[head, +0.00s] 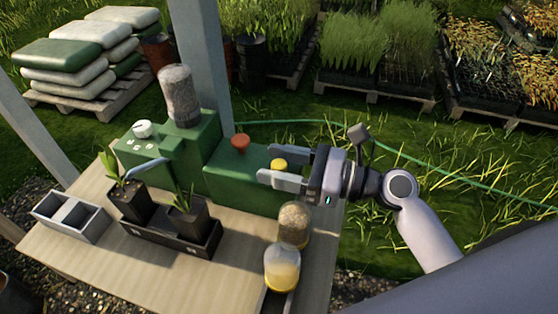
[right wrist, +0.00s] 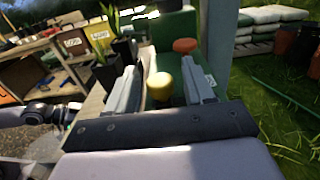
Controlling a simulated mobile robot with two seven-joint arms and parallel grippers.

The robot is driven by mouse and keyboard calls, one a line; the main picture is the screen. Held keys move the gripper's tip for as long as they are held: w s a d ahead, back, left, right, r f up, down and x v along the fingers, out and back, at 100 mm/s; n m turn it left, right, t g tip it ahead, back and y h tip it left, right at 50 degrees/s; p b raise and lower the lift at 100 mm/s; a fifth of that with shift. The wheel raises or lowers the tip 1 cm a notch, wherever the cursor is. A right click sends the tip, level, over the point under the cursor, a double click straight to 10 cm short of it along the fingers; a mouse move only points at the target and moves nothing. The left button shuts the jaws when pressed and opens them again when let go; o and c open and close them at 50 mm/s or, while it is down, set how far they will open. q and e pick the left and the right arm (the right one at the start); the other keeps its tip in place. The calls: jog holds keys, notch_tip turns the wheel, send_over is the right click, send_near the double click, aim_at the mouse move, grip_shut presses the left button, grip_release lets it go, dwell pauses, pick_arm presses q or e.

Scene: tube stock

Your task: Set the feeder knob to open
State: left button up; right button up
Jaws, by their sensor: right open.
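The green feeder machine (head: 235,180) stands at the back of the wooden bench. A yellow knob (head: 279,163) sits on its right end, an orange-red knob (head: 240,141) near its middle, and a white knob (head: 142,128) at its left. No label tells which is the feeder knob. My right gripper (head: 272,166) is open, its fingers on either side of the yellow knob; contact is not clear. The yellow knob (right wrist: 161,86) also shows between the fingers in the right wrist view. My left arm shows at that view's left edge, its gripper (right wrist: 68,110) small and unclear.
A clear hopper (head: 178,95) tops the machine. Two jars (head: 294,225) (head: 282,268) stand at the bench's right front. A black tray (head: 170,238) with potted plants and a grey divided box (head: 70,217) stand left. A post (head: 205,60) rises behind.

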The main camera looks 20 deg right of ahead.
jog(key=shift+c, duration=0.4)
grip_shut()
jog(key=shift+w+d, duration=0.65)
jog(key=shift+w, duration=0.35)
jog(key=shift+w+d, duration=0.6)
jog(key=shift+w, duration=0.35)
jog(key=shift+w+d, duration=0.1)
jog(key=shift+o, duration=0.4)
grip_release()
jog(key=shift+w, duration=0.1)
